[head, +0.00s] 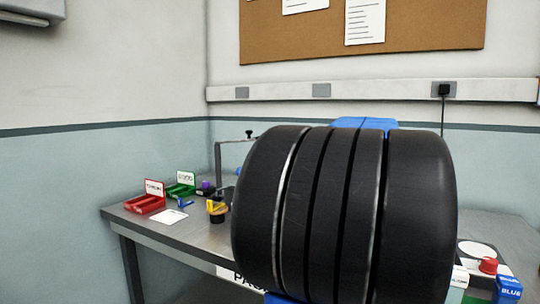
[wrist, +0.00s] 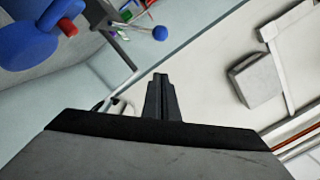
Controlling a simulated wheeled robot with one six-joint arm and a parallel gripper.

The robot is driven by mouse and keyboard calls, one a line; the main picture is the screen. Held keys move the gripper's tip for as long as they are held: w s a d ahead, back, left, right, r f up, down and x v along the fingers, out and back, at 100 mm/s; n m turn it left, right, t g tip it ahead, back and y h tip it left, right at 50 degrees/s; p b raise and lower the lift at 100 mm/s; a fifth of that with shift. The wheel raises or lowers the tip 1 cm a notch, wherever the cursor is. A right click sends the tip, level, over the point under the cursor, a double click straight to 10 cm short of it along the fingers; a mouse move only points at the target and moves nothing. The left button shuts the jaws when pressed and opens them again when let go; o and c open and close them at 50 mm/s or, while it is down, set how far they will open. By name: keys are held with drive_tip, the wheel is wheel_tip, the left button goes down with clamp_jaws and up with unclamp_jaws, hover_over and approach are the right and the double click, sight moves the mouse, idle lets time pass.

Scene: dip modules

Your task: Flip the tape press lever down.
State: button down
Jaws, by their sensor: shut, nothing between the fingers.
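My gripper (wrist: 160,82) shows in the wrist view as two dark fingers pressed together, with nothing between them. It is clear of everything in that view. A thin metal rod ends in a blue ball (wrist: 159,33) above and just left of the fingertips; it may be the tape press lever, but I cannot be sure. In the head view my own dark arm covers the middle of the bench, and I cannot make out the press or its lever there. A grey upright frame with a black knob (head: 249,134) shows at the arm's left edge.
On the grey bench (head: 195,236) stand a red tray (head: 146,204), a green tray (head: 180,190), a white card (head: 168,216) and a yellow-and-black item (head: 216,209). At right are a white round item (head: 478,250), a red piece (head: 488,265) and a blue box (head: 508,289).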

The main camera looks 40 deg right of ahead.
drive_tip(key=shift+v, duration=1.75)
drive_tip(key=shift+s, duration=0.1)
